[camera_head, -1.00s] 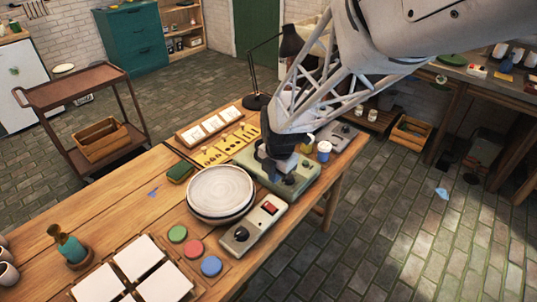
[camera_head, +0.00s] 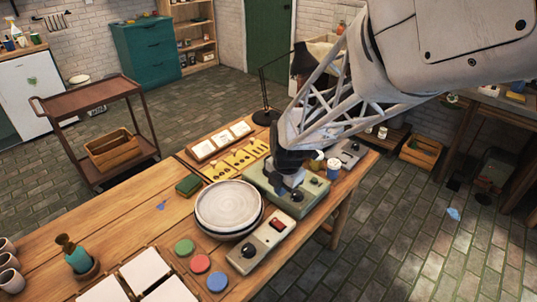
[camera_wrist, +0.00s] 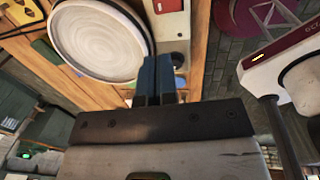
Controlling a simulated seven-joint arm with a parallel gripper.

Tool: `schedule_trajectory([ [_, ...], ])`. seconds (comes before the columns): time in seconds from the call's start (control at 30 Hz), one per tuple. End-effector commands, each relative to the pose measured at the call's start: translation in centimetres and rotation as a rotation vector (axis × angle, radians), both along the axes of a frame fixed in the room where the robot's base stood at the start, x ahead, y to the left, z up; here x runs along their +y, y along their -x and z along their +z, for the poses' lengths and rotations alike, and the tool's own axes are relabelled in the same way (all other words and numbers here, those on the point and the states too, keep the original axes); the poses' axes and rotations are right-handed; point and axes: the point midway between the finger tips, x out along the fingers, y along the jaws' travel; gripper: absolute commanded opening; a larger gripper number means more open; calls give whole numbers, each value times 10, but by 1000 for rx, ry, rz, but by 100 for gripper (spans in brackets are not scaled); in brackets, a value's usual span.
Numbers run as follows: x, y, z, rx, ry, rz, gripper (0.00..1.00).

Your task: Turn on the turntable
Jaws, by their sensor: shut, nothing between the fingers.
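The turntable (camera_head: 258,221) stands on the wooden table with a pale round plate (camera_head: 228,203) on top; the plate also shows in the wrist view (camera_wrist: 95,38). Beside it is a grey control box (camera_head: 262,239) with a red switch (camera_head: 277,224) and a black knob (camera_head: 249,250). Part of the box shows in the wrist view (camera_wrist: 173,27). My gripper (camera_head: 291,181) is over the green device behind the control box, apart from the red switch. Its blue fingers (camera_wrist: 154,62) are together and empty. The exact fingertip height is hard to tell.
A green device (camera_head: 316,190) with knobs stands under my gripper. A blue-and-white cup (camera_head: 333,169) is to its right. Green, red and blue discs (camera_head: 200,264) and white tiles (camera_head: 145,268) lie in front. Free table top lies left of the plate.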

Motion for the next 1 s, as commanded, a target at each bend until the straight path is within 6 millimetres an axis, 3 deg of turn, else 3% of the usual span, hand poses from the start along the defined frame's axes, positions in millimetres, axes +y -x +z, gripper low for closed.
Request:
schedule_trajectory([
  [0.57,1,-1,-4,-3,-3,0,0],
  [0.77,3,-3,-19,-1,-2,0,0],
  [1.0,6,-6,-51,0,-3,0,0],
])
